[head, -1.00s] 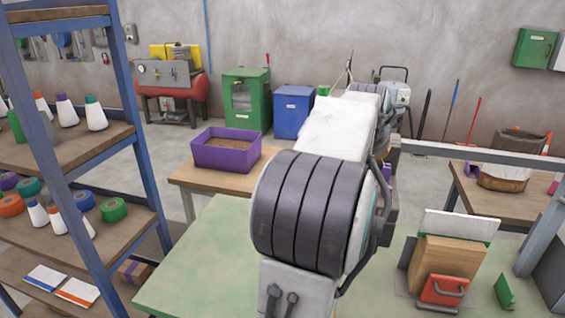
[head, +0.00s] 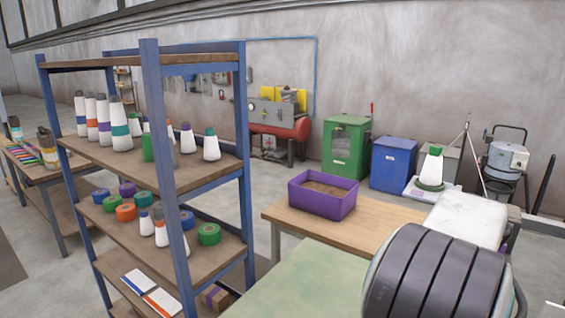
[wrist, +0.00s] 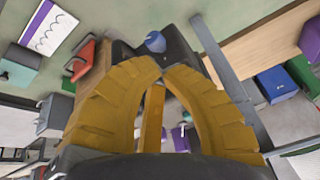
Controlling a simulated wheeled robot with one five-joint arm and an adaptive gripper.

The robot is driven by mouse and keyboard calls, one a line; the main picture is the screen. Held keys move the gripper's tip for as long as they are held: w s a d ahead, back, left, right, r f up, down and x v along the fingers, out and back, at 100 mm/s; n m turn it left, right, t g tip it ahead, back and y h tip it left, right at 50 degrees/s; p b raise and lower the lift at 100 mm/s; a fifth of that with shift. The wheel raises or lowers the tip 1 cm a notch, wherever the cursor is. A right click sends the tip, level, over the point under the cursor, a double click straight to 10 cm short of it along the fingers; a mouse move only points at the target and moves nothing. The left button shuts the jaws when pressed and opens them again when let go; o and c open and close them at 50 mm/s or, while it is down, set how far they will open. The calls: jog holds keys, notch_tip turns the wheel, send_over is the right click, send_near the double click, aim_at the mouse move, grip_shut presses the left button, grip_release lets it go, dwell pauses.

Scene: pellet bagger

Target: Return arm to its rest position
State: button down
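My arm, white with a black ribbed joint, reaches into the lower right of the head view. Its far end is hidden there, so the gripper does not show in that view. In the wrist view my gripper (wrist: 165,69) has two yellow ridged fingers that curve inward, and their tips come together. I see nothing pinched at the tips. A yellow-brown strip shows between the fingers lower down; I cannot tell what it is.
A blue shelf rack (head: 163,180) with cones and tape rolls stands at left. A purple bin (head: 322,201) sits on a wooden table (head: 375,229). A green cabinet (head: 346,148) and blue box (head: 394,164) stand behind. Floor shows between rack and table.

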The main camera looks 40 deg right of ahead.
jog(key=w+a+f+n+t+y, duration=0.1)
jog(key=w+a+n, duration=0.2)
jog(key=a, duration=1)
jog(key=w+a+f+n+t+y, duration=0.1)
jog(key=w+a+n+y, duration=0.1)
jog(key=a+n, duration=0.7)
jog(key=w+a+f+n+t+y, duration=0.1)
jog(key=w+a+n, duration=0.3)
jog(key=a, duration=1.4)
jog(key=shift+w+a+n+t+y, duration=0.3)
jog(key=shift+w+a+n, duration=0.1)
jog(key=shift+n, duration=0.9)
